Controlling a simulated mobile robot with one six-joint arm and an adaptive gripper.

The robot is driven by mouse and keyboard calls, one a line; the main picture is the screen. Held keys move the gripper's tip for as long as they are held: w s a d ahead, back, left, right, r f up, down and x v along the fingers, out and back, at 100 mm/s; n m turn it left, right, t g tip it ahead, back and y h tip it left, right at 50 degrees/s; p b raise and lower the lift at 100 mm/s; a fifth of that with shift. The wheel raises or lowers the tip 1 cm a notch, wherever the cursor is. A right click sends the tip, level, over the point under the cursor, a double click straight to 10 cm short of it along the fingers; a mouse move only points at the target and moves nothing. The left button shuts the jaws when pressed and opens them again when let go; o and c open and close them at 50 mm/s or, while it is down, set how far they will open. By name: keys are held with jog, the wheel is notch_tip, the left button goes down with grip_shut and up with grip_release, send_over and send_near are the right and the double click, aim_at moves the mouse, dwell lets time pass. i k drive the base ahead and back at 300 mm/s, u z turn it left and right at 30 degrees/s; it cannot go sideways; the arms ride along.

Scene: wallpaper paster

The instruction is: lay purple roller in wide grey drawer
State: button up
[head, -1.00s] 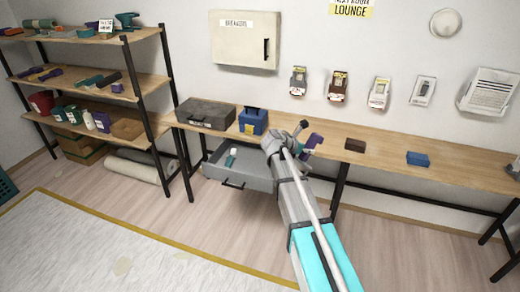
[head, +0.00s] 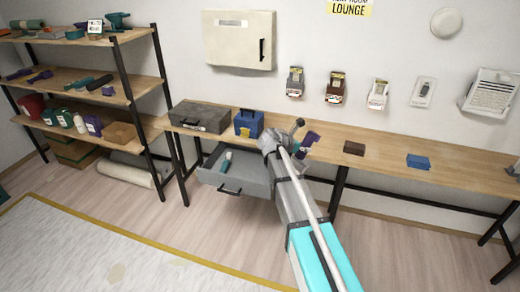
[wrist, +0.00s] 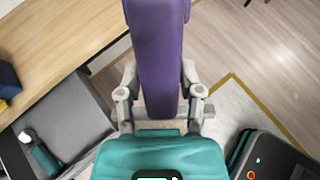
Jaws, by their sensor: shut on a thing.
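The purple roller (wrist: 160,45) is between the fingers of my gripper (wrist: 160,85), which is shut on it. In the head view a small part of the roller (head: 310,139) shows beyond my gripper (head: 298,139), by the bench's front edge and right of the drawer. The wide grey drawer (head: 258,186) is pulled out below the bench, open at the top. My arm hides its right end. A teal-and-white item (head: 226,161) lies inside it. The drawer (wrist: 75,105) and this item (wrist: 42,152) also show at the left of the wrist view.
The bench top (head: 315,143) carries a dark case (head: 200,117), a blue box (head: 248,124), a brown block (head: 354,148) and a blue block (head: 418,161). A loaded shelf rack (head: 135,100) stands left. Floor in front of the drawer is clear.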

aim_at(248, 174)
jog(key=i, duration=0.85)
jog(key=u, duration=0.05)
